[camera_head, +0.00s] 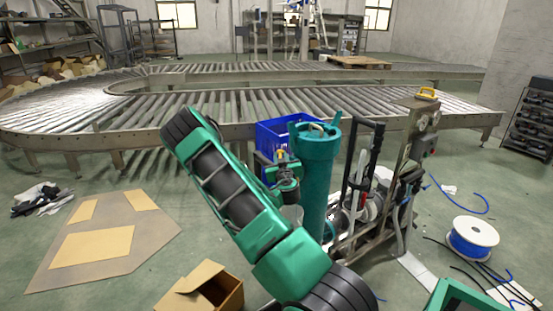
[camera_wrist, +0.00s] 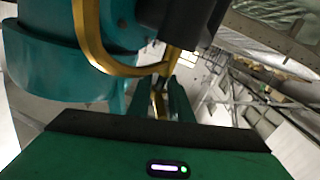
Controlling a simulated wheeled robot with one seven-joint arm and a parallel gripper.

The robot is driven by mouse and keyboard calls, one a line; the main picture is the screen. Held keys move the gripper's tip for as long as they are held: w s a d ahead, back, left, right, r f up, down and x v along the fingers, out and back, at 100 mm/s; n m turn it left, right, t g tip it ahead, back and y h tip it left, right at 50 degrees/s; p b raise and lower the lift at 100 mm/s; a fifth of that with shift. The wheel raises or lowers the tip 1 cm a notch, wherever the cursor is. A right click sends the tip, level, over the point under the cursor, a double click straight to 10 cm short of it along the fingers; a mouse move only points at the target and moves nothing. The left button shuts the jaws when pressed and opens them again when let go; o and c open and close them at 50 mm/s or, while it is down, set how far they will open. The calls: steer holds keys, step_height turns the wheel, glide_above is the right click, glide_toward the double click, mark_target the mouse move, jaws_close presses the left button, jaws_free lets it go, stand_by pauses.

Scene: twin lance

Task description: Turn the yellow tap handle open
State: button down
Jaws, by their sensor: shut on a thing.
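In the wrist view, a yellow handle (camera_wrist: 88,48) forms a curved loop in front of a large teal body (camera_wrist: 40,65). My gripper (camera_wrist: 159,90) has its two green fingers close together around a narrow yellow piece at the loop's lower right end. The exact contact is small and partly hidden between the fingers. In the head view, the teal cylinder (camera_head: 316,185) stands upright at the centre. The green and black end of my arm is just left of it, and the grip itself is too small to make out there.
A blue crate (camera_head: 275,137) is behind the teal cylinder. A metal post (camera_head: 417,140) with pipes and hoses stands to its right. An open cardboard box (camera_head: 210,290) and flat cardboard (camera_head: 75,270) lie on the floor at left. A cable spool (camera_head: 473,236) is at right. A roller conveyor (camera_head: 190,110) runs behind.

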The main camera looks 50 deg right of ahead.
steer(key=shift+s+d+r, duration=0.1)
steer(key=shift+s+d, duration=0.25)
steer(key=shift+s, duration=0.1)
stand_by(0.4)
steer(key=c, duration=1.8)
jaws_free()
steer(key=shift+w, duration=0.1)
steer(key=shift+w+a, duration=0.15)
